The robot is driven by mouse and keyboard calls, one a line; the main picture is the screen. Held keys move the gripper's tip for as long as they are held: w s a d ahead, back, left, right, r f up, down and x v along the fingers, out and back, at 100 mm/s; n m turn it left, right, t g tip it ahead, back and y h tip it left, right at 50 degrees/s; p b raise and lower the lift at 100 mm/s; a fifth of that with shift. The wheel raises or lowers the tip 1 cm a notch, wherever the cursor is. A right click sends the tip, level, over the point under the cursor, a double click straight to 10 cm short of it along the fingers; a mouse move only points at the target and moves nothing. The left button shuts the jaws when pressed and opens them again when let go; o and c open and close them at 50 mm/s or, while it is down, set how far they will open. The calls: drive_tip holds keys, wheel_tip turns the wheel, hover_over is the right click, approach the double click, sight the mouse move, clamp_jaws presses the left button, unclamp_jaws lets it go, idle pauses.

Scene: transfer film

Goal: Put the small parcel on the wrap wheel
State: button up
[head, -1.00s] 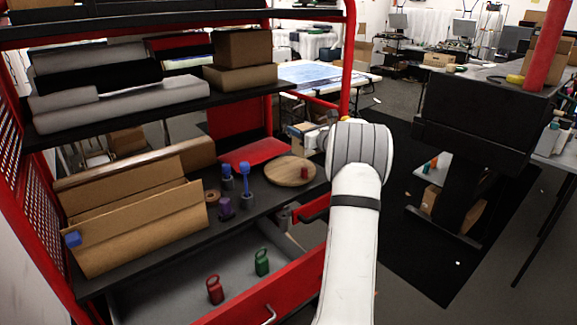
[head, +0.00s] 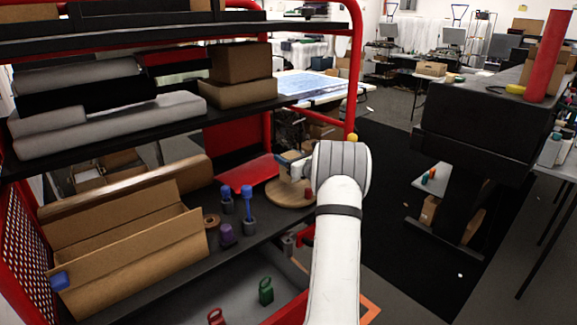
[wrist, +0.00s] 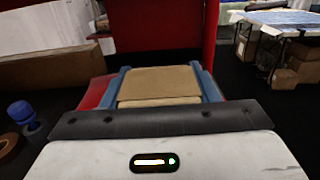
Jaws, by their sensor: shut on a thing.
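The small parcel (wrist: 160,82) is a tan cardboard box seen in the wrist view. My gripper (wrist: 162,80) has its two blue fingers closed on the parcel's left and right sides. The wrap wheel (head: 276,197) is a round wooden disc on the bench, left of my arm in the head view. My gripper partly shows over the wheel there, mostly hidden by my forearm. I cannot tell the gap between parcel and wheel. The wheel is not clearly visible in the wrist view.
A small red object (head: 308,193) is at the wheel's right side. A red tray (head: 248,173) lies behind the wheel. Blue-topped tools (head: 248,205), a purple item (head: 227,236) and a tape roll (head: 211,221) stand to the left. A shelf with boxes (head: 240,92) hangs above.

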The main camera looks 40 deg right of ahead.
drive_tip(key=shift+s+d+f, duration=0.1)
drive_tip(key=shift+f, duration=1.5)
drive_tip(key=o, duration=1.2)
drive_tip(key=shift+o, duration=0.2)
drive_tip(key=shift+r, duration=0.1)
drive_tip(key=shift+r, duration=0.1)
drive_tip(key=s+d+b, duration=0.1)
drive_tip(key=s, duration=1.1)
drive_tip(key=shift+b, duration=0.35)
